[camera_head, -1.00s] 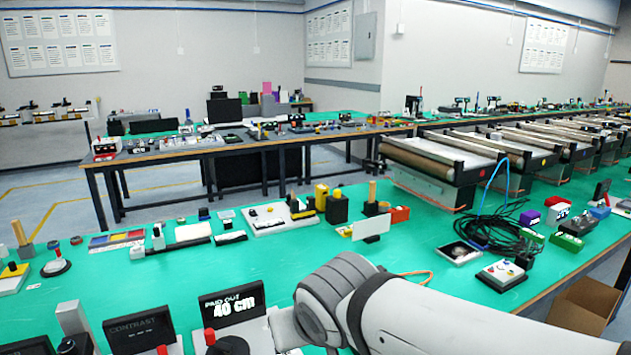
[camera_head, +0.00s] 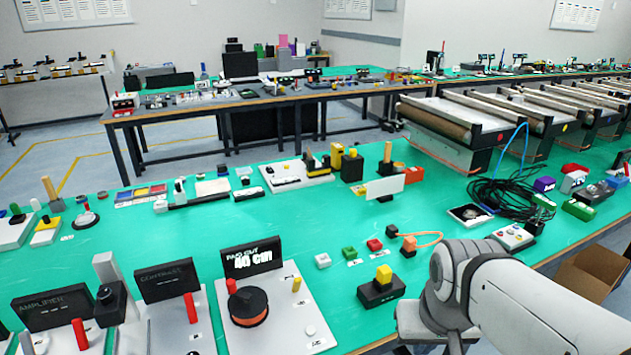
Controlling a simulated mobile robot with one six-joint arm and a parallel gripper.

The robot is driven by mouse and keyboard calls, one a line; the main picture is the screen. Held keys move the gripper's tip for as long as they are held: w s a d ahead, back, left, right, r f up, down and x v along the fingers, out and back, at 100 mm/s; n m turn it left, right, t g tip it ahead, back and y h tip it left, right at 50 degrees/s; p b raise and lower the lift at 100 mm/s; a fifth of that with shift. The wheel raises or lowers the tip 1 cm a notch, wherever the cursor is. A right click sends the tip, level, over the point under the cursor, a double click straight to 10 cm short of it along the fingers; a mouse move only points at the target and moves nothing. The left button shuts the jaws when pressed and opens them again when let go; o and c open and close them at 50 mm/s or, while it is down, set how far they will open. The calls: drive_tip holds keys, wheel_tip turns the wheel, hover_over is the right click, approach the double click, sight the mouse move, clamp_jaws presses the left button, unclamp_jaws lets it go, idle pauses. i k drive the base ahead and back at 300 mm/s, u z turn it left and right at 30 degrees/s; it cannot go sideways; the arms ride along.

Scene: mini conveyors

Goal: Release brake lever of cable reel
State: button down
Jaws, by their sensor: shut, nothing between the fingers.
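The cable reel (camera_head: 249,308) is an orange spool with a dark top and an upright red handle (camera_head: 231,286). It sits on a white panel (camera_head: 284,341) at the bench's near edge. A black display (camera_head: 252,256) behind it reads "PAID OUT 40 cm". A small yellow upright peg (camera_head: 296,285) and a round white button (camera_head: 310,330) are on the panel right of the reel. Which part is the brake lever I cannot tell; the labels are too small to read. My arm is at the lower right, apart from the panel, and my gripper is out of view.
Clear green bench top lies behind the display.

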sight(297, 281)
drive_tip(key=u, duration=0.05)
drive_tip(key=k, duration=1.2)
drive_tip(key=i, duration=1.65)
drive_tip(key=u, duration=0.8)
